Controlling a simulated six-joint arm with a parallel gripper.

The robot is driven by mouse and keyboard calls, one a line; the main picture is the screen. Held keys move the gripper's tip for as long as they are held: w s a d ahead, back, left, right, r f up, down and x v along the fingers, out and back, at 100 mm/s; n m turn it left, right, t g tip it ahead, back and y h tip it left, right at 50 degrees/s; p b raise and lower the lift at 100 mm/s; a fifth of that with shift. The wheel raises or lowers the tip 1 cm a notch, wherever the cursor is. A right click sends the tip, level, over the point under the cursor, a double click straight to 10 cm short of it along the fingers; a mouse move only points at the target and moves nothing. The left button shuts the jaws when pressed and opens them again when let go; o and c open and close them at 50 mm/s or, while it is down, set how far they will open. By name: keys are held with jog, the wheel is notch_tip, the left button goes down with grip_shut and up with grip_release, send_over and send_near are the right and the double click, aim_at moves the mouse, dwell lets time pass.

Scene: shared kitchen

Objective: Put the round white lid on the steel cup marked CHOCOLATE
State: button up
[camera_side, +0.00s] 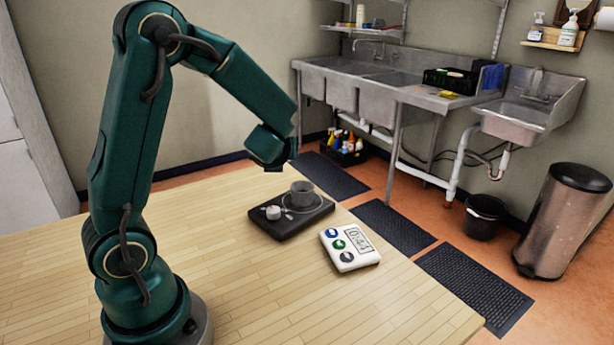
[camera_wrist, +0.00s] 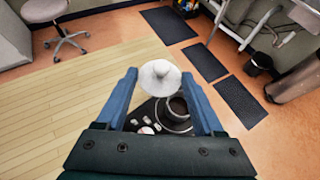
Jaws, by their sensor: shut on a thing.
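The round white lid (camera_wrist: 158,77) shows between the two blue fingers of my gripper (camera_wrist: 159,74) in the wrist view. My gripper is shut on it and holds it up. A steel cup (camera_side: 302,192) stands upright and open on a black base (camera_side: 262,228) in the side view. No marking is readable on it. In the wrist view the cup (camera_wrist: 179,106) is just below and right of the lid, partly covered by the right finger. In the side view my gripper (camera_side: 274,162) is above and left of the cup; the lid is hidden there.
A small white knob-like piece (camera_side: 273,212) is on the black base, left of the cup. A white timer (camera_side: 349,248) reading 0:44 lies right of the base. The wooden table (camera_side: 240,290) is clear in front. Sinks (camera_side: 378,97) stand behind, away from the table.

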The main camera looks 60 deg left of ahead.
jog(key=w+d+f, duration=0.1)
jog(key=w+f, duration=0.1)
jog(key=w+d+f, duration=0.1)
jog(key=w, duration=0.1)
jog(key=shift+d, duration=0.35)
jog(key=shift+f, duration=1.95)
jog(key=shift+f, duration=0.15)
jog(key=shift+f, duration=0.1)
jog(key=o, duration=1.4)
jog(key=shift+f, duration=0.1)
